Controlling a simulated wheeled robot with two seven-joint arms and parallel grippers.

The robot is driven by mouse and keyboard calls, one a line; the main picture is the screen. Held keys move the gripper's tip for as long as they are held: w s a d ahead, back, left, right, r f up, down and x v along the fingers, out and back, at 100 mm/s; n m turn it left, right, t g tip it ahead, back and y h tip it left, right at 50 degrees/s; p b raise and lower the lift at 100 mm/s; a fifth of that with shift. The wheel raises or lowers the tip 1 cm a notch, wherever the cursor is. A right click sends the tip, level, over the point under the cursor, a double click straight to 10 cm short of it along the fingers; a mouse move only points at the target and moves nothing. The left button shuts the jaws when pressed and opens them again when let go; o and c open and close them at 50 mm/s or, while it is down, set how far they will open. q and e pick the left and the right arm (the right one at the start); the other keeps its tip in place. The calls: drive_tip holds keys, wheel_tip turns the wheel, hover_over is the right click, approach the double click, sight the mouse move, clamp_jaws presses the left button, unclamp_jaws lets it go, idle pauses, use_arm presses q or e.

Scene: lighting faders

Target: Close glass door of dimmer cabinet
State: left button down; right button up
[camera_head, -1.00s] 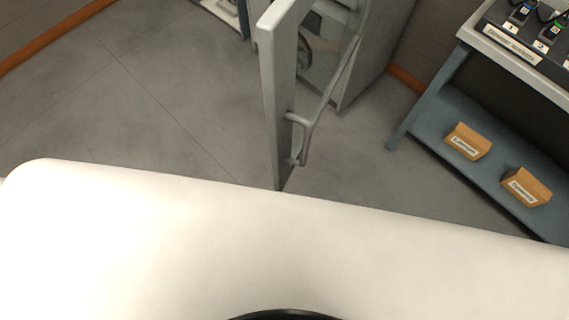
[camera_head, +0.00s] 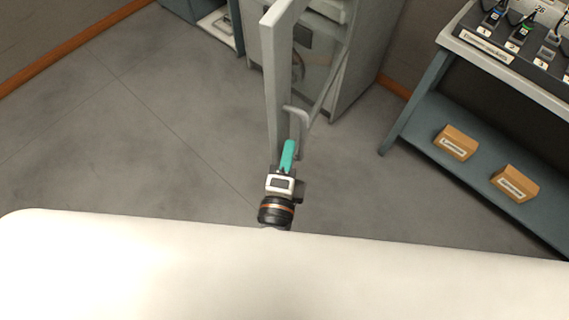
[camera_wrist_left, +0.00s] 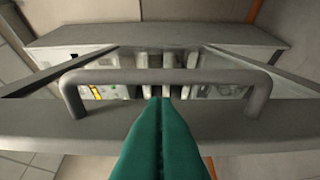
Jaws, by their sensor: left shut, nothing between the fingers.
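The glass door (camera_head: 276,95) of the dimmer cabinet (camera_head: 365,60) stands open, its grey frame edge toward me in the head view. Its bar handle (camera_head: 299,117) sticks out on the right side of the frame. My left gripper (camera_head: 288,156), with green fingers, is at the lower end of the handle. In the left wrist view the handle (camera_wrist_left: 165,77) crosses the picture, with the shut green fingertips (camera_wrist_left: 165,103) just below the bar. Nothing is between the fingers. I cannot tell whether they touch the door. My right gripper is not in view.
A blue-grey shelf table (camera_head: 460,120) at the right holds small devices on top and two cardboard boxes (camera_head: 456,143) below. Another cabinet (camera_head: 205,18) stands at the back. The grey floor (camera_head: 130,130) left of the door is clear.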

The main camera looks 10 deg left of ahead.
use_arm(q)
drive_tip(key=shift+w+d+p, duration=0.1)
drive_tip(key=shift+w+p, duration=0.2)
drive_tip(key=shift+w, duration=1.4)
